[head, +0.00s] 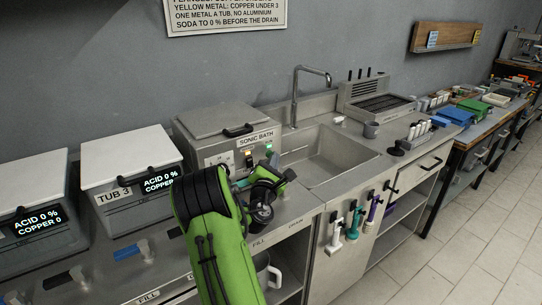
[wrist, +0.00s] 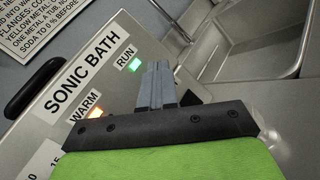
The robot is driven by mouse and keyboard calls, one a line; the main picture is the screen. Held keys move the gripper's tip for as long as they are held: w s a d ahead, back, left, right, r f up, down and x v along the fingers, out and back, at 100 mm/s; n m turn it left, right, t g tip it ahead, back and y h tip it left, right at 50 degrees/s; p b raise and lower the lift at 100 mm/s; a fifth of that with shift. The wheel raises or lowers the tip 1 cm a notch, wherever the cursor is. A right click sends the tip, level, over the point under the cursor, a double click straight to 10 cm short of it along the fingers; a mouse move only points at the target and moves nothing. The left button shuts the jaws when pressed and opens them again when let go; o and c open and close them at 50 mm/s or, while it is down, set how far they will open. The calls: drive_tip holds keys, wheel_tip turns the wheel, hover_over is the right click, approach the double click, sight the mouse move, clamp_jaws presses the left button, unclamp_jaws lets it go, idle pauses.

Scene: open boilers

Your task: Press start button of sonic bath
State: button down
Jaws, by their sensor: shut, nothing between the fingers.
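The sonic bath (head: 222,118) is a grey metal box with a lid and black handle, left of the sink. Its front panel also shows in the wrist view (wrist: 82,75), with the label SONIC BATH. The WARM lamp (wrist: 95,113) glows orange and the RUN lamp (wrist: 134,67) glows green. My gripper (wrist: 157,66) is shut and empty, its fingertips in front of the panel, just right of the RUN lamp. I cannot tell whether they touch it. No start button is clearly visible; my gripper and arm cover part of the panel.
The sink (head: 330,150) with its tall tap (head: 298,95) is right of the bath. Tub 3 (head: 128,180) stands to the left. Coloured tools (head: 353,222) hang on the cabinet front. The tiled floor (head: 470,225) at right is clear.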

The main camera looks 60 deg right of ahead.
drive_tip(key=shift+s, duration=0.1)
drive_tip(key=shift+s+a+b, duration=0.4)
drive_tip(key=shift+s+b, duration=0.05)
drive_tip(key=shift+s, duration=0.15)
drive_tip(key=shift+s+a+b, duration=0.35)
drive_tip(key=shift+s+a, duration=0.05)
drive_tip(key=shift+s, duration=0.35)
drive_tip(key=shift+s+a+b, duration=0.3)
drive_tip(key=shift+s+a, duration=0.05)
drive_tip(key=shift+s, duration=0.4)
drive_tip(key=shift+s+a+b, duration=0.35)
drive_tip(key=shift+s+a, duration=0.05)
drive_tip(key=shift+s, duration=0.35)
